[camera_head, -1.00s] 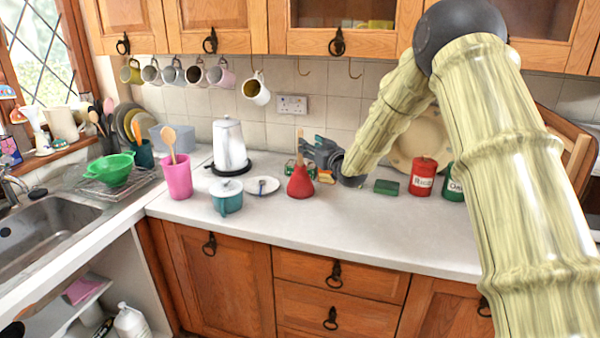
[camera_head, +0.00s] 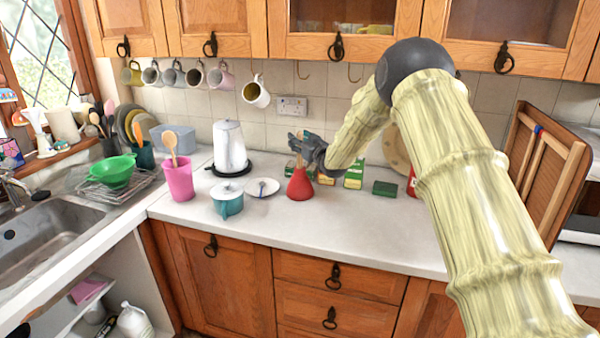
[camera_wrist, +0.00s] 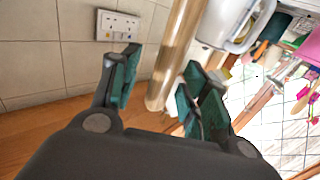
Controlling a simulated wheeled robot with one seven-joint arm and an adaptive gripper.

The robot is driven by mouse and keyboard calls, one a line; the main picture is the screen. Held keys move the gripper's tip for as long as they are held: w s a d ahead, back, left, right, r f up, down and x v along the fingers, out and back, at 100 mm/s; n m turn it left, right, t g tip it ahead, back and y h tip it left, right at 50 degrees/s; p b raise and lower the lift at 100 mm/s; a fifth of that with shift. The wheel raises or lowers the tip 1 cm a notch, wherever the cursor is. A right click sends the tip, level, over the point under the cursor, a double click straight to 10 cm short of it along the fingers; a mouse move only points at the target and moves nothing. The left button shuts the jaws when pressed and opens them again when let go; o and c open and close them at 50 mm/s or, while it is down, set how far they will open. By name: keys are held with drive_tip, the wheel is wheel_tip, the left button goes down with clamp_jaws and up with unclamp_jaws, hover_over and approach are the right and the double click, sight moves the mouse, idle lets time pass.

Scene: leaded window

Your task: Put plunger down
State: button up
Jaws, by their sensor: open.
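The plunger stands upright on the worktop, its red rubber cup (camera_head: 300,185) resting on the surface. Its wooden handle rises into my gripper (camera_head: 298,144), which partly hides it in the head view. In the wrist view, the handle (camera_wrist: 176,52) runs between the two green-padded fingers of my gripper (camera_wrist: 160,88). The fingers are spread apart, with a visible gap on the left side of the handle. I cannot tell whether the right finger touches it.
A small plate (camera_head: 262,188) and a teal pot (camera_head: 227,200) are left of the plunger. A white kettle (camera_head: 229,146) stands behind. Green-and-yellow boxes (camera_head: 354,174) and a dark green block (camera_head: 385,188) are to the right. The front worktop is clear.

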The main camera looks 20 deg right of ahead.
clamp_jaws()
drive_tip(key=shift+r, duration=0.1)
idle(0.4)
